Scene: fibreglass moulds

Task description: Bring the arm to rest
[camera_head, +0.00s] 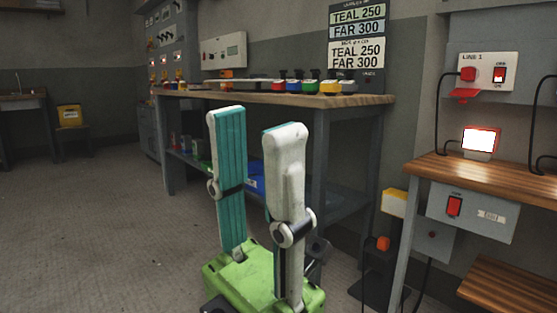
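My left gripper (255,122) stands upright in the middle of the head view, with its green palm at the bottom edge and its two white fingers with teal pads pointing up. The fingers are well apart and parallel. I see nothing held between them; only the workbench and floor show through the gap. My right gripper is not in the view.
A wooden-topped workbench (240,96) with several coloured items stands behind the gripper. A smaller wooden table (500,178) with a lit screen (480,141) stands at the right. A wall box with red switch (487,75) hangs above it. The left floor (90,220) is clear.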

